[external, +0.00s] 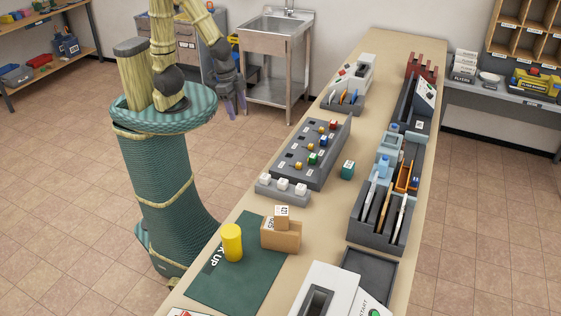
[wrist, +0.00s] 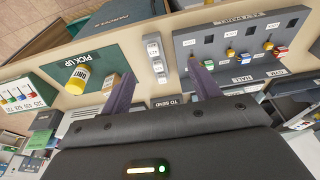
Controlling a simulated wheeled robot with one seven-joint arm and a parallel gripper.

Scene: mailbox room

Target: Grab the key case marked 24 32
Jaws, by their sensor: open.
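I cannot read the marking 24 32 on anything in these frames, so I cannot tell which thing is that key case. A dark grey key board (external: 293,166) with several coloured keys stands on the counter; it also shows at the upper right in the wrist view (wrist: 205,50). A small grey stand (external: 268,190) with white blocks (external: 282,185) sits at its near end; the blocks also show in the wrist view (wrist: 158,65). My gripper (external: 236,110) is open and empty, left of the counter and apart from everything. Its two purple fingers frame the wrist view (wrist: 161,70).
A green pick-up mat (external: 235,285) carries a yellow cylinder (external: 232,243) and a cardboard box (external: 282,237). A teal block (external: 347,170) lies right of the key board. A dark grey divided holder (external: 378,234) stands at the right edge. A sink (external: 275,28) is behind. Floor left of my base is clear.

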